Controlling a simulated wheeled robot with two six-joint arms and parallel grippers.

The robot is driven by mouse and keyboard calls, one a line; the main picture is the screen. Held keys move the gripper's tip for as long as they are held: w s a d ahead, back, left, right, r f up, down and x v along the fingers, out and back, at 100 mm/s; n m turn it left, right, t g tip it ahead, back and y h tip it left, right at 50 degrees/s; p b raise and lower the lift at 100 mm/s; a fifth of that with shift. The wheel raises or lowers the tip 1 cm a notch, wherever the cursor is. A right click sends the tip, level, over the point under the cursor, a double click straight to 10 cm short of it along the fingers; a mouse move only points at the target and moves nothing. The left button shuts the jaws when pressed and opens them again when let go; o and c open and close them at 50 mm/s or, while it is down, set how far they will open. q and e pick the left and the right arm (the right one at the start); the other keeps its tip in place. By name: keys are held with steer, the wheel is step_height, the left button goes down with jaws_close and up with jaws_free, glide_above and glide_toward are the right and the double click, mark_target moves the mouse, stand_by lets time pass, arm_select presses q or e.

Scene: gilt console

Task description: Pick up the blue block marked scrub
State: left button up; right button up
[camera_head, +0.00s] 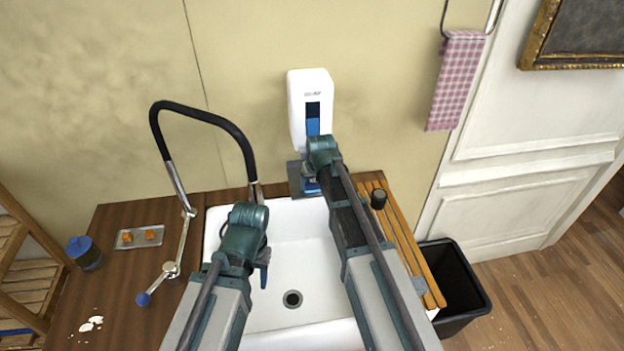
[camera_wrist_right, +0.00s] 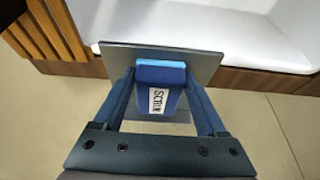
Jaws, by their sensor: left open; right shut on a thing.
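The blue block marked scrub (camera_wrist_right: 160,92) sits between the two blue fingers of my right gripper (camera_wrist_right: 161,74) in the right wrist view, its white label facing the camera. The fingers are shut on it. A grey plate (camera_wrist_right: 205,62) shows just behind the block; I cannot tell whether they touch. In the head view my right gripper (camera_head: 310,187) is at the sink's back edge, below the wall dispenser, and my arm mostly hides the block. My left gripper (camera_head: 263,268) is open over the left part of the sink, its fingers mostly hidden.
The white sink (camera_head: 290,255) lies below both arms. A black-hosed tap (camera_head: 215,115) stands left of my left arm. A white dispenser (camera_head: 308,90) hangs on the wall. A slatted wooden board (camera_head: 405,240) with a dark knob is at right, beside a black bin (camera_head: 465,290).

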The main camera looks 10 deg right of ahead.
steer(key=shift+c, duration=0.6)
steer(key=shift+r, duration=0.1)
step_height(320, 180, up, 3)
steer(key=p, duration=0.2)
steer(key=shift+f+p, duration=0.2)
steer(key=shift+p, duration=0.2)
steer(key=shift+r+p, duration=0.45)
steer(key=s+d+r+p, duration=0.1)
steer(key=s+d, duration=0.3)
steer(key=s, duration=1.1)
steer(key=shift+s+r, duration=0.15)
steer(key=shift+s, duration=0.1)
